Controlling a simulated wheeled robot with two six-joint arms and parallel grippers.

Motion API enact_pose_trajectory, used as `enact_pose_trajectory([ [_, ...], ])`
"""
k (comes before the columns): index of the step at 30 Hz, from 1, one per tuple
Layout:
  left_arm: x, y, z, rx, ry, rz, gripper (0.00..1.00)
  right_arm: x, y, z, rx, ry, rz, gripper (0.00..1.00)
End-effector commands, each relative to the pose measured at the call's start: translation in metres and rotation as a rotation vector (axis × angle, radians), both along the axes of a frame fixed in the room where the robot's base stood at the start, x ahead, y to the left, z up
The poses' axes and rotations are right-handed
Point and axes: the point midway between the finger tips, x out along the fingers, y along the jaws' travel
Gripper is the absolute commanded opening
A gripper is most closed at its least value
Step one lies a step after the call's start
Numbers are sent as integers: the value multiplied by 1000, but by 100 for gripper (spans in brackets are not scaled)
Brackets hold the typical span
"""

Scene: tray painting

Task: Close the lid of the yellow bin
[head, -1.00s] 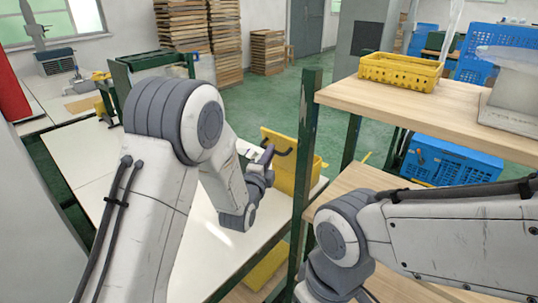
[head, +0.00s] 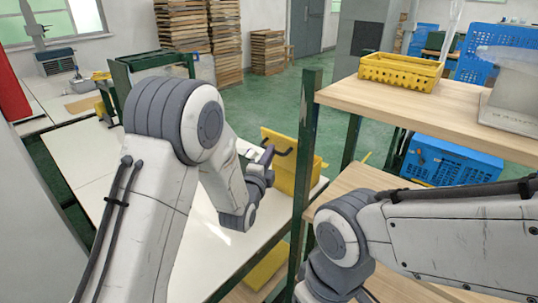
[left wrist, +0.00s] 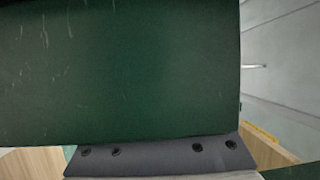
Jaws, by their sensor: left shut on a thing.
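The yellow bin (head: 310,178) stands at the far right end of the white table, behind the green shelf post. A yellow panel (head: 268,138), seemingly its lid, stands raised at its left side. My left gripper (head: 274,154) is at this panel, shut on what appears to be the lid. Its dark fingers are small and partly overlapped there, so the exact contact is unclear. My right gripper is out of view.
The green shelf post (head: 306,140) stands close to the bin's right. A wooden shelf (head: 400,102) holds a yellow basket (head: 402,74). A blue crate (head: 452,162) sits lower down. The white table (head: 215,250) is largely clear.

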Motion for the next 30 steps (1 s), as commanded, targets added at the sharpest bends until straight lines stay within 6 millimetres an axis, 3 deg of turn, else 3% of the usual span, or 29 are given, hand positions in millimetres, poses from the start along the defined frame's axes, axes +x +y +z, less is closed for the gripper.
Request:
enact_pose_trajectory([
  [8, 4, -3, 9, 28, 38, 0, 0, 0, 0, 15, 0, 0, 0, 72],
  [24, 39, -28, 35, 242, 336, -1, 0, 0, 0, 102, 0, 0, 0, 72],
  [30, 51, -37, 32, 293, 406, 0, 0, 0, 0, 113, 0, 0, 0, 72],
])
